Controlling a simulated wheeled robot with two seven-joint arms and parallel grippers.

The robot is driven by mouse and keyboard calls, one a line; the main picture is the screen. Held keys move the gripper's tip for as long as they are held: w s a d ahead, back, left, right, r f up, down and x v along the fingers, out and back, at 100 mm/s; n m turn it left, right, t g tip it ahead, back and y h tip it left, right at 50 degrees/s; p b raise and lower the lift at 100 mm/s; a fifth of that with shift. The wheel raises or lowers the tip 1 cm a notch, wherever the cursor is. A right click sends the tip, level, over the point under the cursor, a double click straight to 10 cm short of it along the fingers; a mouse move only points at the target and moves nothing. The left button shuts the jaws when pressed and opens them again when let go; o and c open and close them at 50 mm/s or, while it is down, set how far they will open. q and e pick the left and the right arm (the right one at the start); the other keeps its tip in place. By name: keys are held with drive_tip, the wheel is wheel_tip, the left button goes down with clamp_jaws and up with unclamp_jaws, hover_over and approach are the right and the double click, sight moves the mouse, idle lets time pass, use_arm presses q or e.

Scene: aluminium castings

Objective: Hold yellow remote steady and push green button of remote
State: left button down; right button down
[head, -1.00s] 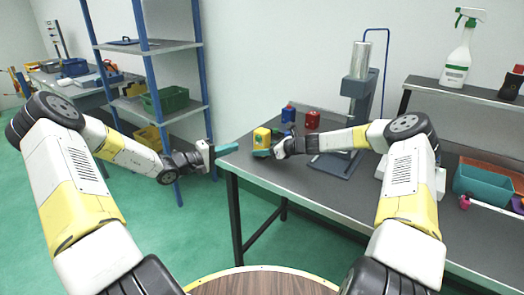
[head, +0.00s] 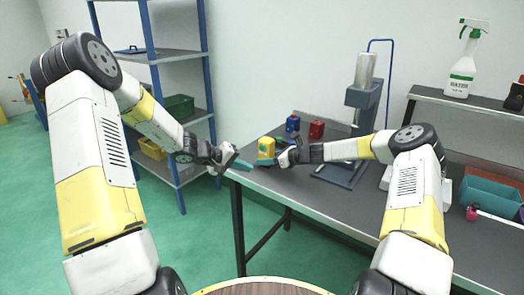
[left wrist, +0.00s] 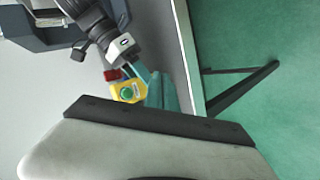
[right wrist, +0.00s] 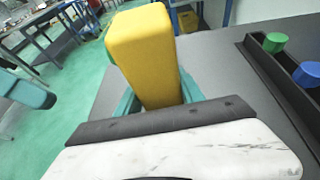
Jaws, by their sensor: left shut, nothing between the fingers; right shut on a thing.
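The yellow remote (head: 266,146) is upright at the near left corner of the workbench. My right gripper (head: 264,162) is shut on its lower part; the right wrist view shows the plain yellow body (right wrist: 143,50) between teal fingers. In the left wrist view, the remote (left wrist: 137,93) shows its round green button (left wrist: 126,92). My left gripper (head: 244,166) is shut and empty, left of the remote, near the table edge. Its teal fingers (left wrist: 165,92) point towards the remote; the exact gap is unclear. They also show in the right wrist view (right wrist: 22,90), apart from the remote.
A blue-framed shelf (head: 150,55) stands left. Open green floor lies left of the bench.

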sight(262, 148)
use_arm(q)
drive_tip(key=r+y, duration=0.1)
drive_tip(key=a+r+y, duration=0.1)
drive_tip(key=shift+s+a+r+y, duration=0.2)
drive_tip(key=shift+a+y, duration=0.1)
drive_tip(key=shift+y, duration=0.1)
drive_tip(key=w+d, duration=0.4)
drive_tip(key=w, duration=0.3)
drive_tip(key=shift+w+d, duration=0.3)
drive_tip(key=shift+d, duration=0.1)
drive_tip(key=shift+w, duration=0.1)
idle(1.9)
drive_tip(key=shift+w+d, duration=0.2)
drive_tip(key=shift+w, duration=0.05)
drive_tip(key=shift+w+d, duration=0.25)
drive_tip(key=shift+w, duration=0.15)
idle(0.7)
idle(0.4)
drive_tip(key=shift+s+a, duration=0.5)
drive_tip(key=shift+s, duration=0.3)
